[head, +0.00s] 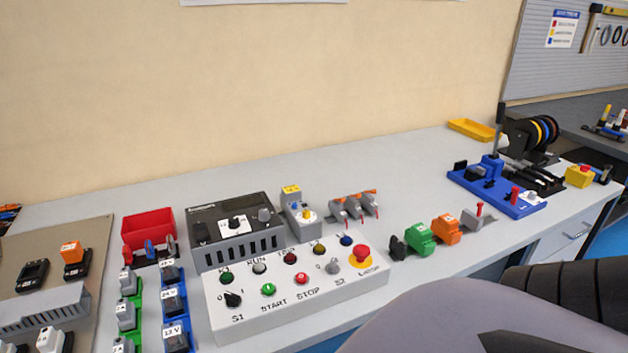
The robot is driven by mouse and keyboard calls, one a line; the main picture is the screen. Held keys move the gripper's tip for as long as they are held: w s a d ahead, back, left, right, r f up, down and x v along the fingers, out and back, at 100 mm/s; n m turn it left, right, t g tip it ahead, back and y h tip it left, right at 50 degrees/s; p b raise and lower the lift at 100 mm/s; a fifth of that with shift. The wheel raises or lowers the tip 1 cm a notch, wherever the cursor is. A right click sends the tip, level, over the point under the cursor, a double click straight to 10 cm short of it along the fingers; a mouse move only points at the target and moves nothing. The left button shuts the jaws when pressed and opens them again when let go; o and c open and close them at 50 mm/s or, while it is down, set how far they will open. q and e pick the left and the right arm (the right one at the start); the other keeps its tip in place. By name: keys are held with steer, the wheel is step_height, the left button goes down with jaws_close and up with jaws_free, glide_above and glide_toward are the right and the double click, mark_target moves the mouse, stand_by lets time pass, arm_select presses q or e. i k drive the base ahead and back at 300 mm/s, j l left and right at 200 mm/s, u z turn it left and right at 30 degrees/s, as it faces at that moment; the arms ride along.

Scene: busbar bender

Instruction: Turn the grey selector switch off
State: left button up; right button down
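The grey selector switch (333,268) sits on the right part of the white control panel (341,301), above the label S2. A small 0 is printed to its left. Its knob is too small here to tell which way it points. A black selector switch (232,299) labelled S1 is at the panel's left, between marks 0 and 1. Neither gripper shows in the head view. A large grey rounded part of my own body fills the bottom right, with a dark ribbed part beside it.
A red mushroom button (361,254) is just right of the grey switch. Green START (268,289) and red STOP (301,279) buttons are left of it. A dark-topped grey device (237,228) stands behind the panel. Green (420,238) and orange (446,229) connectors are to the right.

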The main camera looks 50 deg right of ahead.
mark_target(332, 268)
steer(key=j+z, duration=0.1)
steer(key=z, duration=1.4)
steer(key=k+l, duration=0.05)
